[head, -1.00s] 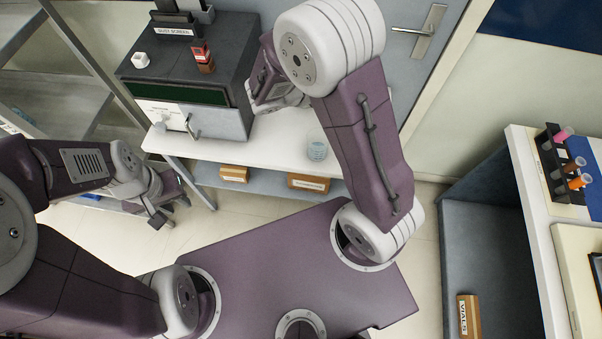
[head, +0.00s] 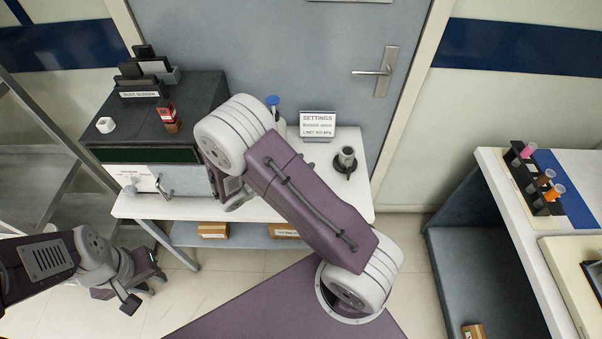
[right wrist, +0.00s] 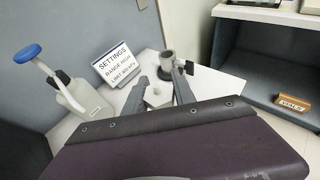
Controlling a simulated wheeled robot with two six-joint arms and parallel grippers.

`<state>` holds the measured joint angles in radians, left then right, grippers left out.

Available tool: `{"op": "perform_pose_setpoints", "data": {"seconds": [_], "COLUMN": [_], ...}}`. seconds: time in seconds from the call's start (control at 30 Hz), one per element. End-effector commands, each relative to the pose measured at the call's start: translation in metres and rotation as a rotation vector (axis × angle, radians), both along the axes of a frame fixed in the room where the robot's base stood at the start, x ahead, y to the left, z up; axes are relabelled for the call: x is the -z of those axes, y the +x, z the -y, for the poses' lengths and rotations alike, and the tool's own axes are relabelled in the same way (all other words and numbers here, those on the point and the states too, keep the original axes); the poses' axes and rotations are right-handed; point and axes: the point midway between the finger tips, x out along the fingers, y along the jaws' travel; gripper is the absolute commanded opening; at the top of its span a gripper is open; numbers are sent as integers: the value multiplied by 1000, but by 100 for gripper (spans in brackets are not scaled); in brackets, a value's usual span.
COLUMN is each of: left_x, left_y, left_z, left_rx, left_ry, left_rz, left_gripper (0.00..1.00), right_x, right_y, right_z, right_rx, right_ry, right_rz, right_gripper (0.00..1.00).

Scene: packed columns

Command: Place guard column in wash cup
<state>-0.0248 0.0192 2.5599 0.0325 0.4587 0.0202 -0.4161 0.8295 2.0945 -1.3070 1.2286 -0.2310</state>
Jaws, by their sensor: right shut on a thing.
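In the right wrist view, my right gripper (right wrist: 160,82) is shut on a small white piece with a hexagonal end (right wrist: 156,95), seemingly the guard column. Its length is hard to see. In the head view, the right forearm hides the fingers and the held piece. The wash cup is not distinguishable in either view now; an earlier head frame shows a pale blue cup on the white bench. My left gripper (head: 143,286) is open and empty at lower left, away from the bench.
On the white bench (head: 150,205) stand a grey holder with a dark base (head: 346,160), a settings sign (head: 317,124) and a blue-topped bottle (head: 273,105). A dark instrument (head: 205,95) fills the bench's left. A rack of coloured-cap vials (head: 540,180) is on the right bench.

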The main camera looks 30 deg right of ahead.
Motion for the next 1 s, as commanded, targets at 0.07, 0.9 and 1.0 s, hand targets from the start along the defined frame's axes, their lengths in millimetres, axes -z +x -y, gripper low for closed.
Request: {"op": "perform_pose_setpoints", "data": {"seconds": [0.07,0.9,1.0], "left_x": [0,6,6], "left_y": [0,0,0], "left_z": [0,0,0], "left_rx": [0,0,0], "left_ry": [0,0,0], "left_rz": [0,0,0], "left_gripper": [29,29,29], "right_x": [1,47,47], "right_y": [0,0,0], "right_z": [0,0,0], "right_rx": [-1,-1,-1], "right_ry": [0,0,0], "right_rz": [1,1,1], "right_gripper": [0,53,53]}}
